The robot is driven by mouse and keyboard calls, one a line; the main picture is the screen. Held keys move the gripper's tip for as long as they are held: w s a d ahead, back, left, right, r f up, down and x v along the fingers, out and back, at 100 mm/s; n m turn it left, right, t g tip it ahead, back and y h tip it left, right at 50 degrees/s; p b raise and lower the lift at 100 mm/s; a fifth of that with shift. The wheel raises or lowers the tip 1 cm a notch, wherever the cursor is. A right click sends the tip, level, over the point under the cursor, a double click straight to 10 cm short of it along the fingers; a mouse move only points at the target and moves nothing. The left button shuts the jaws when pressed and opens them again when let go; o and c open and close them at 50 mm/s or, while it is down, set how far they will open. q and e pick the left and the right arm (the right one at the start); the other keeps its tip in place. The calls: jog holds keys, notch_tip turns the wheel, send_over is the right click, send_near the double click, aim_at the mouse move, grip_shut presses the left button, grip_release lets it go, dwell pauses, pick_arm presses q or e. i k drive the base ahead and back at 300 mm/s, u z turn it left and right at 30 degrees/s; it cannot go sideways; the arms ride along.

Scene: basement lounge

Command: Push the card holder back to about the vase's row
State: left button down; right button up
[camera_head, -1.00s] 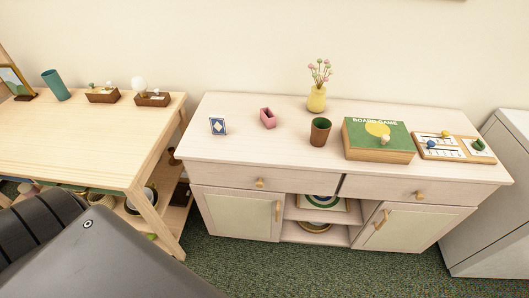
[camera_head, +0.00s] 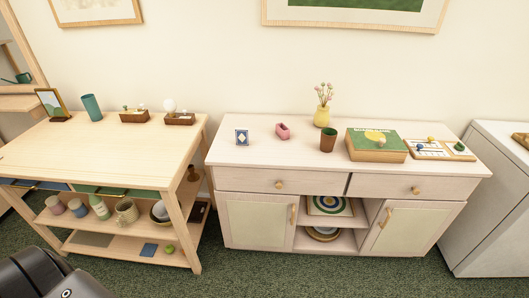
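A yellow vase (camera_head: 321,117) with pink flowers stands at the back of the pale cabinet top (camera_head: 250,155). A small pink open holder (camera_head: 282,131) sits left of the vase and somewhat nearer the front. A small upright blue-and-white card-like piece (camera_head: 242,137) stands further left and nearer the front. I cannot tell for certain which of these two is the card holder; both are apart from the vase.
A green board game box (camera_head: 376,145) and a game board (camera_head: 440,149) lie to the right. A wooden table (camera_head: 100,145) stands left, beyond a narrow gap. The cabinet's front left is clear.

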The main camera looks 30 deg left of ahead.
aim_at(283, 131)
jog(key=u, duration=0.05)
jog(key=k, duration=0.4)
jog(key=z, duration=0.95)
jog(key=i, duration=1.7)
jog(key=u, duration=1.05)
jog(key=i, duration=0.6)
jog(key=u, duration=0.55)
